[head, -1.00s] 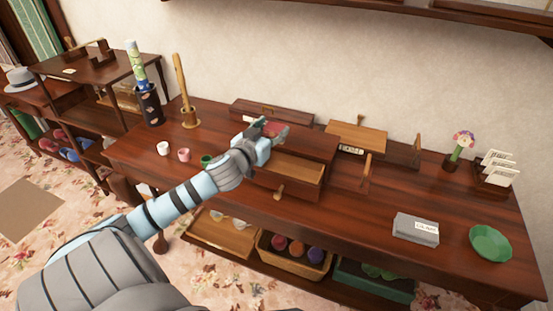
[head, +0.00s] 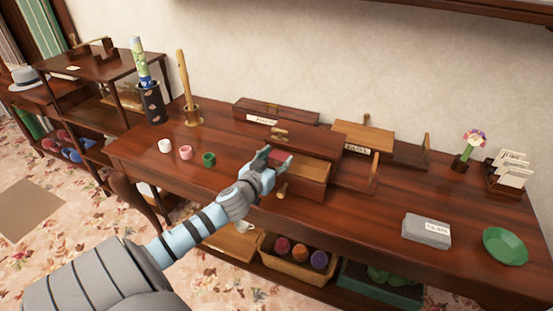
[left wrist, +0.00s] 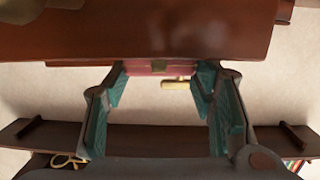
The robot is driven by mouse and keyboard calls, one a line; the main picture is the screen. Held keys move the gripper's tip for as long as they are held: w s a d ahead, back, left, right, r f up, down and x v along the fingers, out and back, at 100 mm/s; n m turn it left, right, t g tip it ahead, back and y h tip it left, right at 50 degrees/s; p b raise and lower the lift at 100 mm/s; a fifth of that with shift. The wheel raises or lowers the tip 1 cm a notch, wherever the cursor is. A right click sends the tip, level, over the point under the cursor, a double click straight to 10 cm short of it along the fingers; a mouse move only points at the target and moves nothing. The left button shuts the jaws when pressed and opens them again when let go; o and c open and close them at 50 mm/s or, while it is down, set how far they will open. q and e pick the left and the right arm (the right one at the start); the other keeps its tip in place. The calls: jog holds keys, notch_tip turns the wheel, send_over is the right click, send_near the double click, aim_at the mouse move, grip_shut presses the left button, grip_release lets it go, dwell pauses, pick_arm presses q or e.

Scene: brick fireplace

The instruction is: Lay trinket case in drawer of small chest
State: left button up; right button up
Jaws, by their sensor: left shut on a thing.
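The trinket case (head: 281,155) is a small red-pink box. My left gripper (head: 268,161) is shut on it, at the left part of the small chest's open drawer (head: 309,175). I cannot tell whether the case touches the drawer. The small chest (head: 312,142) is dark brown wood and stands on the long table. The pulled-out drawer has a pale wooden inside and a knob at the front. In the left wrist view, the case (left wrist: 158,67) shows between the green-padded fingertips. My right gripper is not in view.
Behind stand a labelled dark box (head: 275,110) and a lighter wooden box (head: 362,137). Three small cups, white, pink and green (head: 208,159), stand to the left. A grey box (head: 427,230) and a green bowl (head: 505,246) are at the right. Bare tabletop lies between.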

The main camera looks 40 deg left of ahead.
pick_arm(q)
jog(key=shift+f, duration=0.3)
jog(key=o, duration=1.1)
jog(key=shift+r, duration=0.1)
jog(key=shift+r, duration=0.15)
jog(key=shift+r+p, duration=0.4)
jog(key=p+v, duration=0.1)
jog(key=v, duration=1.1)
jog(key=shift+a+p, duration=0.1)
jog(key=shift+p, duration=0.3)
jog(key=shift+s+f, duration=0.1)
